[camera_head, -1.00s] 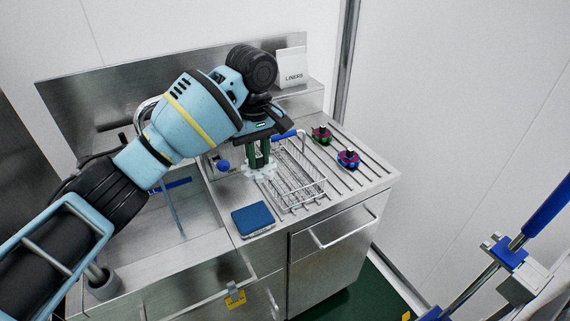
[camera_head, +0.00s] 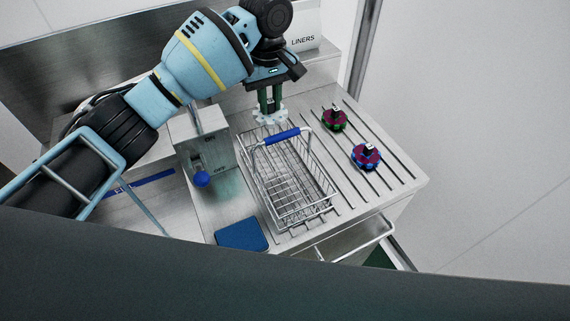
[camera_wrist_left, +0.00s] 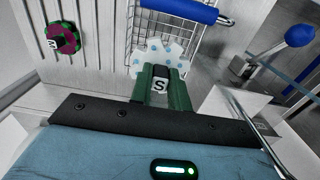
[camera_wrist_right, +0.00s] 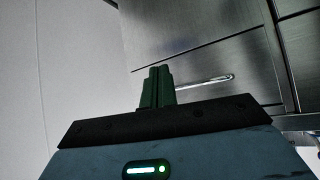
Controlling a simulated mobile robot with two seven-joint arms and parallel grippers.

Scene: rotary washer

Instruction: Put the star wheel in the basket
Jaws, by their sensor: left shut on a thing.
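The star wheel (camera_head: 270,117) is a pale, toothed disc with light blue dots, and its S-marked grip shows in the left wrist view (camera_wrist_left: 158,60). My left gripper (camera_head: 269,103) is shut on that grip and holds the wheel at the far end of the basket. The wire basket (camera_head: 326,205) stands on the counter with its blue handle (camera_head: 282,136) raised. In the left wrist view the wheel overlaps the basket's end; its height over the rim is unclear. My right gripper (camera_wrist_right: 157,90) is shut and empty, outside the head view.
A green-and-purple wheel (camera_head: 334,121) and a blue-and-purple wheel (camera_head: 367,157) lie on the ribbed counter right of the basket. A metal box with a blue knob (camera_head: 201,179) stands left of it. A blue pad (camera_head: 242,235) lies in front. A LINERS box (camera_head: 304,38) is behind.

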